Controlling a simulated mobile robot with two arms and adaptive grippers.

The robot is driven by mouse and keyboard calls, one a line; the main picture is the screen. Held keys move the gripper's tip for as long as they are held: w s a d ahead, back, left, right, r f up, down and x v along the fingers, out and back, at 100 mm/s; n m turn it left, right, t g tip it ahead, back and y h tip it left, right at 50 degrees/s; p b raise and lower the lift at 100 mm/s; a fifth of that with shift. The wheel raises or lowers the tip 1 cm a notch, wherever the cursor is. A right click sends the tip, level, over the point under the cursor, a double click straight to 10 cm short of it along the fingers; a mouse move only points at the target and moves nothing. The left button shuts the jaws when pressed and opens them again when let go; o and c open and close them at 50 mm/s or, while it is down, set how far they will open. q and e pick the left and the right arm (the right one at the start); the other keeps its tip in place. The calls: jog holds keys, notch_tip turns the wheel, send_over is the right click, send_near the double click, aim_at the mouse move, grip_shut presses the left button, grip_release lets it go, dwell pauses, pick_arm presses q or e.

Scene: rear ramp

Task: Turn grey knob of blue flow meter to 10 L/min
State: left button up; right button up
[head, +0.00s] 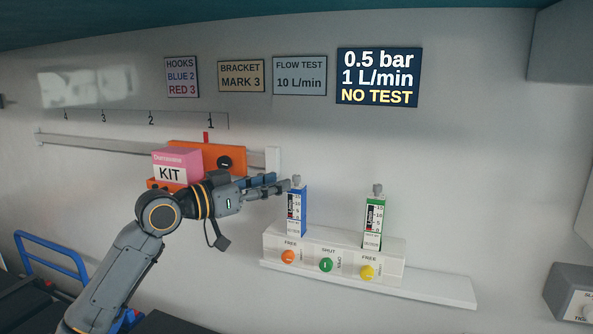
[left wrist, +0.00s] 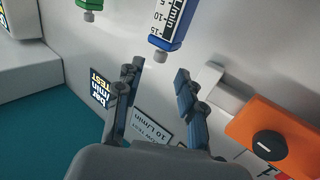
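The blue flow meter (head: 296,214) stands upright at the left on a white block, with a grey knob (head: 296,180) on top. In the left wrist view, the blue meter (left wrist: 176,22) appears upside down and its grey knob (left wrist: 157,54) lies just beyond my fingertips, in line with the gap between them. My left gripper (head: 277,183) reaches in from the left beside the knob. In the left wrist view, the left gripper (left wrist: 158,68) is open and empty. The dark display (head: 378,76) reads 0.5 bar, 1 L/min, NO TEST. My right gripper is not in view.
A green flow meter (head: 374,220) stands to the right on the white block (head: 318,248), which has orange, green and yellow knobs. An orange bracket (head: 228,153) and a pink KIT box (head: 178,165) sit behind my arm. A flow test sign (head: 299,76) says 10 L/min.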

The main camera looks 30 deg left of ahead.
aim_at(296, 177)
pick_arm(q)
jog(key=p+x, duration=0.1)
jog(key=x, duration=0.4)
jog(key=shift+w+r+p, duration=0.1)
jog(key=shift+r+p, duration=0.05)
jog(key=shift+p, duration=0.25)
jog(key=shift+w+d, duration=0.25)
jog(key=shift+w, duration=0.4)
grip_shut()
